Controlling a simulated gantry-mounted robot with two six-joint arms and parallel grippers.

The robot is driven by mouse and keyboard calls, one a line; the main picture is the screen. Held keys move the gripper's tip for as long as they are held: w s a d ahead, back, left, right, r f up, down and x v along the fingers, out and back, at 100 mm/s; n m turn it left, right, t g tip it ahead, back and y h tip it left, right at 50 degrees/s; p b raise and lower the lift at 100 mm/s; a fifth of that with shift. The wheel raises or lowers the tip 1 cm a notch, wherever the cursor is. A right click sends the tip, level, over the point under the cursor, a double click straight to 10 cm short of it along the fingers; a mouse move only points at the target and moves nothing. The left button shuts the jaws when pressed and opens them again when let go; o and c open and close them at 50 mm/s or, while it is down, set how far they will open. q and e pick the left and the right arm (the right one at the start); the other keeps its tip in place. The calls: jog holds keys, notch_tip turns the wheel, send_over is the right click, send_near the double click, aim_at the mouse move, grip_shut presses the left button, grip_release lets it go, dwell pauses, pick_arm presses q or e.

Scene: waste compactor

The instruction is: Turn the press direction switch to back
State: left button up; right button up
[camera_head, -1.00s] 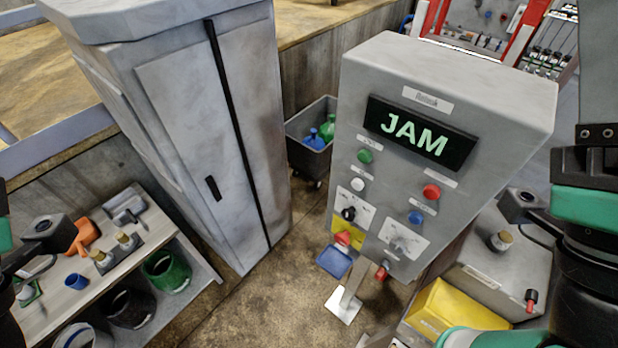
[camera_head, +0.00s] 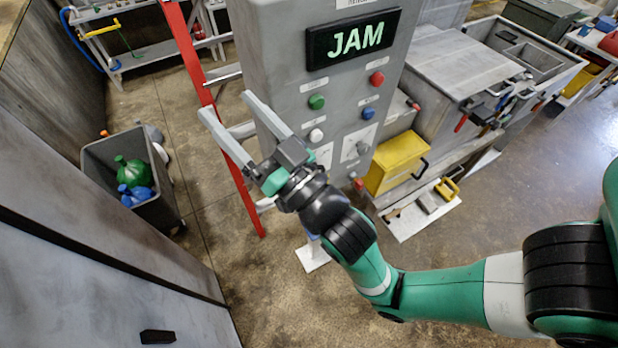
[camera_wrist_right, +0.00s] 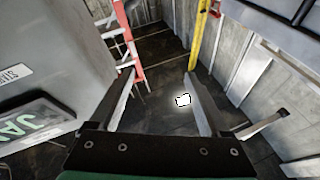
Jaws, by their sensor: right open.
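The grey control cabinet (camera_head: 275,45) stands at top centre in the head view with a lit JAM display (camera_head: 352,40). Below the display are green (camera_head: 317,101), red (camera_head: 377,78), blue (camera_head: 368,113) and white (camera_head: 316,135) buttons. A grey rotary knob on a white plate (camera_head: 362,148) sits at the lower right of the panel; its label is unreadable. The panel's lower left, with another switch, is mostly hidden behind my right gripper. My right gripper (camera_head: 228,106) is open and empty, left of the buttons and in front of the cabinet. The wrist view shows its spread fingers (camera_wrist_right: 160,97) and the cabinet at left. My left gripper is not in view.
A red ladder (camera_head: 222,140) stands behind my right gripper. A yellow box (camera_head: 397,162) and workbench are right of the cabinet. Floor in front is open.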

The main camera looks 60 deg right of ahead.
pick_arm(q)
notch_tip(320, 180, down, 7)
jog(key=b, duration=0.6)
pick_arm(e)
jog(key=s+d+f+g+h, duration=0.1)
jog(key=s+d+f+g, duration=0.1)
jog(key=s+f, duration=0.6)
jog(key=s+d+f+g+h, duration=0.1)
jog(key=s+d+f+g, duration=0.2)
jog(key=f, duration=0.8)
jog(key=s+d+f+g+h, duration=0.1)
jog(key=s+d+f, duration=0.1)
jog(key=s+f, duration=0.65)
pick_arm(q)
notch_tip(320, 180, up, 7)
jog(key=p, duration=0.7)
pick_arm(e)
jog(key=f+x, duration=0.1)
jog(key=x, duration=1.2)
jog(key=shift+w+a+m, duration=0.2)
jog(key=shift+w+m, duration=0.05)
jog(key=shift+m, duration=0.15)
jog(key=shift+f, duration=0.15)
jog(key=shift+c, duration=0.3)
grip_shut()
